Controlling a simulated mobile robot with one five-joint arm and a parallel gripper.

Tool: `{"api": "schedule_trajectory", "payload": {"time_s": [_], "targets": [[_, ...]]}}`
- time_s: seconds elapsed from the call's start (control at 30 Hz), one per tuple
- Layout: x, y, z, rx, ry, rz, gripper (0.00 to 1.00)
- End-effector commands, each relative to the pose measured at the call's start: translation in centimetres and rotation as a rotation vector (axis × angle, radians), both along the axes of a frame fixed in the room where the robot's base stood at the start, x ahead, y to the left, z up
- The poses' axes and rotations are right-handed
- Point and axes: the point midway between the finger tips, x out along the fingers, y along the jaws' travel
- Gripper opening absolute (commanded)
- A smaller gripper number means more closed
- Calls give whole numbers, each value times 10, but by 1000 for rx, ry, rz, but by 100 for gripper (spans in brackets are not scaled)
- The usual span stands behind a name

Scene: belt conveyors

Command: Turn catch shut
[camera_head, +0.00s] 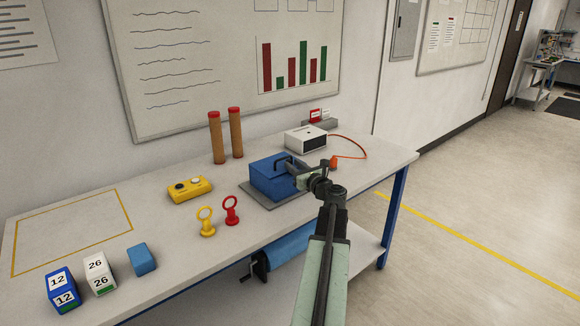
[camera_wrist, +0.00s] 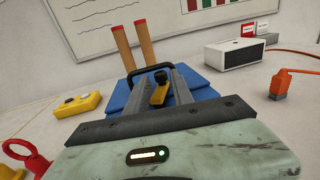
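A blue box (camera_head: 265,182) with a black handle sits on a grey base plate (camera_head: 254,200) on the bench. In the wrist view the blue box (camera_wrist: 205,92) lies beyond my fingers, and its black handle (camera_wrist: 133,78) arches behind them. A yellow catch (camera_wrist: 158,96) with a black knob (camera_wrist: 161,76) shows between my two grey fingers. My gripper (camera_head: 299,175) is at the right side of the box. In the wrist view my gripper (camera_wrist: 160,86) is open, its fingers apart on either side of the catch. Whether either finger touches it I cannot tell.
A white device (camera_head: 306,140) and an orange plug (camera_head: 333,162) on a cable stand behind and right. Two brown cylinders (camera_head: 236,134), a yellow button box (camera_head: 190,189) and ring-topped pieces (camera_head: 231,211) stand left. Number blocks (camera_head: 61,289) are at the front left.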

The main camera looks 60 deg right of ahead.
Motion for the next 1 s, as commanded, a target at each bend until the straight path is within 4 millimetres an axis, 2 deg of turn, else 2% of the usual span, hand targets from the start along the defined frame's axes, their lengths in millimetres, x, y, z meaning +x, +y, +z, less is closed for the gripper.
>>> {"api": "schedule_trajectory", "payload": {"time_s": [0.1, 0.33, 0.37, 0.4, 0.47, 0.67, 1.0], "targets": [[15, -8, 0, -1, 0, 2, 28], [17, -8, 0, -1, 0, 1, 28], [17, -8, 0, -1, 0, 1, 25], [17, -8, 0, -1, 0, 1, 14], [17, -8, 0, -1, 0, 2, 0], [18, -9, 0, 0, 1, 23, 0], [21, -6, 0, -1, 1, 218, 0]]}}
